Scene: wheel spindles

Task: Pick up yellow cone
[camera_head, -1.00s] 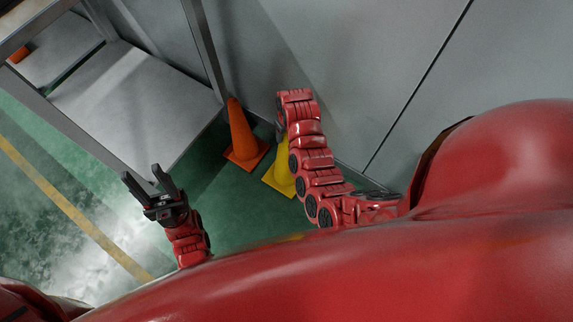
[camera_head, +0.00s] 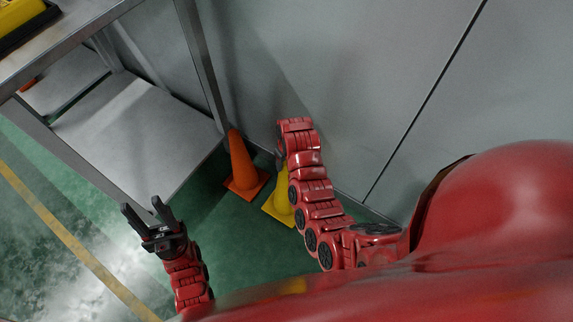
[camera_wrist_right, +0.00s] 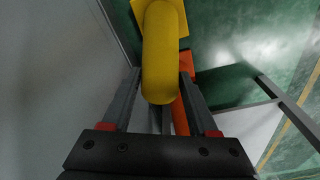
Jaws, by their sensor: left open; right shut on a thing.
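The yellow cone (camera_head: 281,205) stands on the green floor near the grey wall, partly hidden behind my right arm in the head view. In the right wrist view the yellow cone (camera_wrist_right: 160,55) lies between the two fingers of my right gripper (camera_wrist_right: 158,90), which is shut on its upper part. My left gripper (camera_head: 148,219) is open and empty, above the floor at the lower left, well apart from the cone.
An orange cone (camera_head: 243,168) stands just left of the yellow cone; it also shows in the wrist view (camera_wrist_right: 180,117). A metal shelf table (camera_head: 135,125) is at the upper left, with a yellow item (camera_head: 27,20) on top. The grey wall (camera_head: 330,90) is close behind.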

